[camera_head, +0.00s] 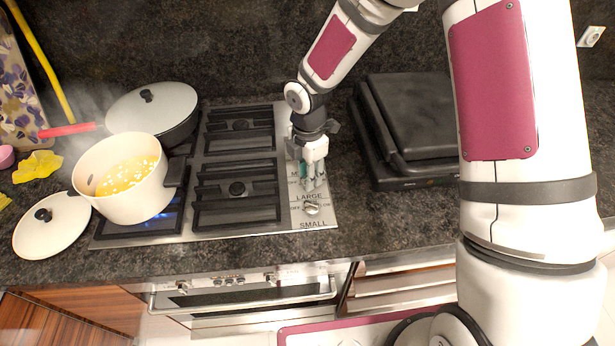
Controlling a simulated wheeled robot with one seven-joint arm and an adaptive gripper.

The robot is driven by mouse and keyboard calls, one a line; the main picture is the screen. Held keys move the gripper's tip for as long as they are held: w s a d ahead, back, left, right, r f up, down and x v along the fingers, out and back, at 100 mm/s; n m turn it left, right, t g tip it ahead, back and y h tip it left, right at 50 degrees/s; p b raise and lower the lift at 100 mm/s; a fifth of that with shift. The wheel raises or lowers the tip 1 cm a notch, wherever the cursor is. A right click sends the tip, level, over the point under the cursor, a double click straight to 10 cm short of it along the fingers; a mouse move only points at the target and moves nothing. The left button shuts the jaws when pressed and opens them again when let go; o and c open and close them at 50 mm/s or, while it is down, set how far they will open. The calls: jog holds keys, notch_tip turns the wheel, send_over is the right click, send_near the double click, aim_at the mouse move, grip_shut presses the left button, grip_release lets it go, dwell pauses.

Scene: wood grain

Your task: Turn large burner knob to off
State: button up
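The cooktop's control strip (299,222) runs down its right side, with the printed words LARGE and SMALL. One knob (311,208) shows just above the word SMALL. The large burner knob would be just above the word LARGE, but my gripper covers that spot, so I cannot make out the knob or its setting. My gripper (313,183) points down over the strip there, its fingertips close to the surface. I cannot tell whether the fingers touch or grip the knob.
A steaming cream pot (144,205) with yellow food sits on the front left burner, with a blue flame (165,214) beside it. A lidded pan (184,129) with a red handle stands behind. A loose lid (50,228) lies left. A black grill (412,115) stands right.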

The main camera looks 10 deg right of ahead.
grip_shut()
jog(key=n, duration=0.4)
jog(key=shift+n+b, duration=0.3)
jog(key=shift+n, duration=0.1)
jog(key=shift+n, duration=0.5)
jog(key=n, duration=0.3)
jog(key=shift+n, duration=0.3)
